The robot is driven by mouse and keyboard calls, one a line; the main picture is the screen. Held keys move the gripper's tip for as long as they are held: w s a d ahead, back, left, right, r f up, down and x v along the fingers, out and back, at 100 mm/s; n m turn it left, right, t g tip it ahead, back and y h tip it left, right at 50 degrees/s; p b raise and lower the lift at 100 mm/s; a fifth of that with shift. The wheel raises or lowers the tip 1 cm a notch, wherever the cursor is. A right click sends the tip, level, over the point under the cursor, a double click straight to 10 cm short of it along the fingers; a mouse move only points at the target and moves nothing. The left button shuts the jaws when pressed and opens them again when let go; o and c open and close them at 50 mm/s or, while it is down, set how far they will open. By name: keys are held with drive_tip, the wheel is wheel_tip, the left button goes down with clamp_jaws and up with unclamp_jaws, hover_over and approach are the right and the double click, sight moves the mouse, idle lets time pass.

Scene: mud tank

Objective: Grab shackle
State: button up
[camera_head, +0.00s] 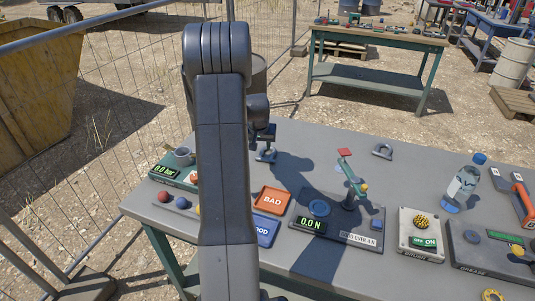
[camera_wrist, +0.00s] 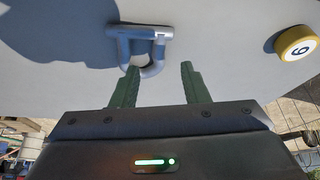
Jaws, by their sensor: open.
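A grey shackle (camera_wrist: 140,32) lies on the grey table in the wrist view. Its straight pin is at the top and its rounded bow points down toward my gripper. My gripper (camera_wrist: 159,67) is open, with two dark green fingers. The bow's end shows between the fingertips, nearer the left one; I cannot tell whether they touch. In the head view my gripper (camera_head: 265,155) is beyond the arm, over the table's far edge area, partly hidden. A grey shackle-like piece (camera_head: 382,151) lies right of it there; I cannot tell whether it is the same shackle.
A yellow-rimmed disc marked 6 (camera_wrist: 296,43) lies right of the shackle. The grey table (camera_head: 310,150) also holds a red BAD tray (camera_head: 272,200), a force gauge stand (camera_head: 338,225), a switch box (camera_head: 420,235) and a bottle (camera_head: 462,185). A wire fence stands left.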

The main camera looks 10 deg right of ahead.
sight(262, 151)
drive_tip(key=shift+p+x, duration=0.35)
drive_tip(key=shift+x, duration=1.7)
drive_tip(key=shift+d+r, duration=0.1)
clamp_jaws()
